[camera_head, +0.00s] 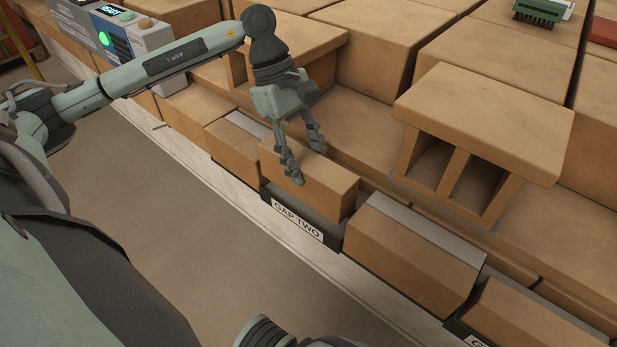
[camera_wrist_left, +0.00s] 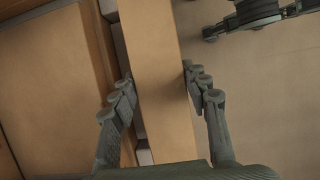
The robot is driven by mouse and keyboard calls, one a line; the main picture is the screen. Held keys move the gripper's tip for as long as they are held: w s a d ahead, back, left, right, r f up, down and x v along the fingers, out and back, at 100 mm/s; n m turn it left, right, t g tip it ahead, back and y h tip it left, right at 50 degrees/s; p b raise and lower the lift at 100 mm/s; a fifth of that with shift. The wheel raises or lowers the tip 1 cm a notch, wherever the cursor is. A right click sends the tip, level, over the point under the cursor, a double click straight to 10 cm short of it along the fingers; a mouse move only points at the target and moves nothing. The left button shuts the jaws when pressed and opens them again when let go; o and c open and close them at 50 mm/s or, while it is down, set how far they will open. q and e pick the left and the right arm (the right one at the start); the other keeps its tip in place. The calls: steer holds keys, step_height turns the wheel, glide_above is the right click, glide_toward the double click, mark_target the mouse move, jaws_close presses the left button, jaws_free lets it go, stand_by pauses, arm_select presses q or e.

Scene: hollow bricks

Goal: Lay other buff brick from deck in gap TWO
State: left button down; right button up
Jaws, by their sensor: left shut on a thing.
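My left gripper (camera_head: 307,164) is shut on a buff brick (camera_head: 325,189), one finger on each long side. In the left wrist view the brick (camera_wrist_left: 160,75) runs lengthwise between the fingers (camera_wrist_left: 163,95). The brick is over the gap labelled GAP TWO (camera_head: 297,220), lined up with the row. A grey bed shows below its lower edge. Whether it touches that bed, I cannot tell.
Buff bricks of the same row stand left (camera_head: 228,146) and right (camera_head: 410,257) of the gap. A hollow brick (camera_head: 485,125) stands on the deck behind. A green brush (camera_head: 538,14) and a control box (camera_head: 128,38) lie farther back. The floor in front (camera_head: 190,215) is clear.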

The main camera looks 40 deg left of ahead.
arm_select(q)
steer(key=shift+w+f, duration=0.1)
steer(key=shift+f, duration=0.5)
step_height(320, 180, down, 3)
steer(key=shift+f, duration=0.2)
arm_select(e)
steer(key=shift+w+f, duration=0.25)
steer(key=shift+w, duration=0.3)
arm_select(q)
steer(key=shift+f, duration=0.1)
arm_select(e)
steer(key=shift+s+f, duration=0.1)
arm_select(q)
steer(key=c, duration=1.2)
jaws_free()
steer(key=o, duration=0.4)
arm_select(e)
steer(key=shift+s+r, duration=0.3)
steer(key=shift+s, duration=0.05)
